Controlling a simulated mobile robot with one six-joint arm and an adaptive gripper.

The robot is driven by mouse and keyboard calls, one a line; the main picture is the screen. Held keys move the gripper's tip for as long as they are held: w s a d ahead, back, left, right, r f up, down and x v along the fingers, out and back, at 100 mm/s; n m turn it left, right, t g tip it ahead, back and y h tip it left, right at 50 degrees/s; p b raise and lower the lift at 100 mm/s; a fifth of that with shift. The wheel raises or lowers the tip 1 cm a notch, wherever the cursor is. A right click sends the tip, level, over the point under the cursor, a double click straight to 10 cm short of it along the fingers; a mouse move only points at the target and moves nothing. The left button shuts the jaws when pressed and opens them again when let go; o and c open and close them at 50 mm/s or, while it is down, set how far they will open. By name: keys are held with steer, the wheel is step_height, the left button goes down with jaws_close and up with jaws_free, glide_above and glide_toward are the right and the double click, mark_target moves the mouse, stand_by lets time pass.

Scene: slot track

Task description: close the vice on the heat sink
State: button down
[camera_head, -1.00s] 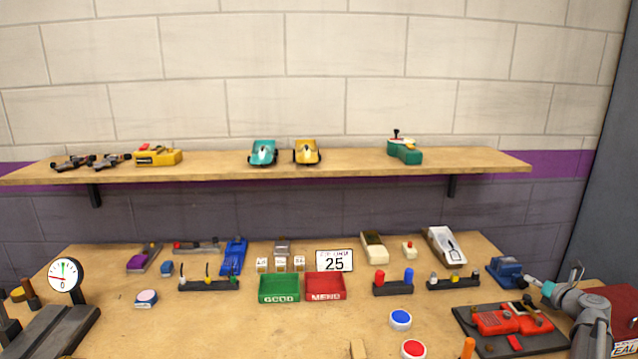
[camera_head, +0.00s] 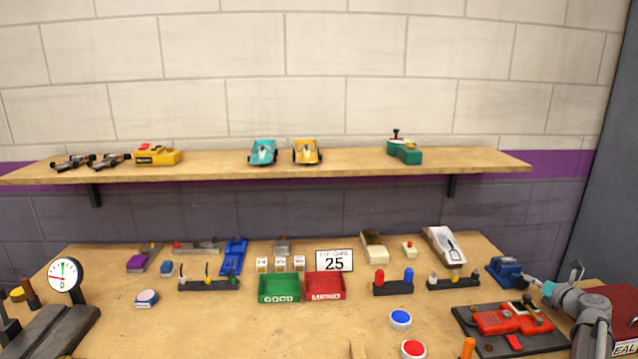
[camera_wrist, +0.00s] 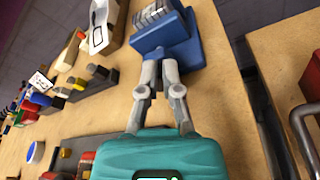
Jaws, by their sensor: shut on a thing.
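The blue vice (camera_head: 506,270) stands at the right end of the bench. In the wrist view the vice (camera_wrist: 165,45) is close in front of my gripper. The fingers hide most of that part. In the head view my gripper (camera_head: 531,280) reaches the vice from the right.
A red car (camera_head: 510,320) lies on a dark mat just in front of the vice. A white device (camera_head: 444,246) stands behind and left. Green (camera_head: 278,288) and red (camera_head: 325,286) trays are mid-bench. The bench's right edge is close to my gripper.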

steer(key=shift+d+r, duration=0.2)
steer(key=shift+d, duration=0.05)
stand_by(0.3)
steer(key=shift+s+d, duration=0.15)
steer(key=shift+s, duration=1.35)
steer(key=shift+s+d, duration=0.1)
steer(key=shift+s, duration=1.35)
steer(key=shift+r+p, duration=0.15)
steer(key=shift+p, duration=0.25)
